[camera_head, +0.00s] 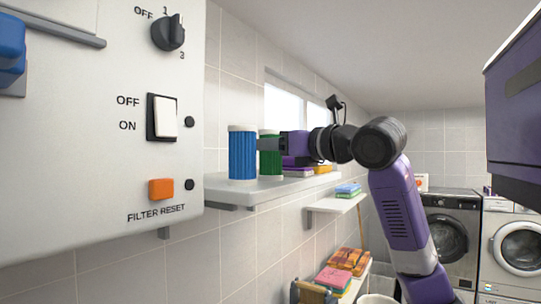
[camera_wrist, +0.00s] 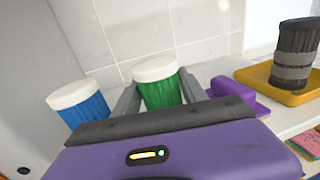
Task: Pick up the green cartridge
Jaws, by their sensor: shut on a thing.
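The green cartridge (camera_head: 270,163) has a white cap and stands upright on the white wall shelf (camera_head: 265,189), just right of and behind the blue cartridge (camera_head: 242,155). My gripper (camera_head: 268,144) reaches in from the right and is shut on the green cartridge, whose capped top shows between the two grey fingers in the wrist view (camera_wrist: 160,90). The blue cartridge, also white-capped, stands to the left, outside the fingers, in the wrist view (camera_wrist: 80,104). The lower part of the green cartridge is hidden in the wrist view. I cannot tell whether its base touches the shelf.
A white control panel (camera_head: 100,120) with an orange filter reset button (camera_head: 161,189) stands close at the left. A dark ribbed cylinder (camera_wrist: 294,52) stands on a yellow tray (camera_wrist: 256,76) to the right. Folded towels (camera_head: 348,188) lie on a lower shelf.

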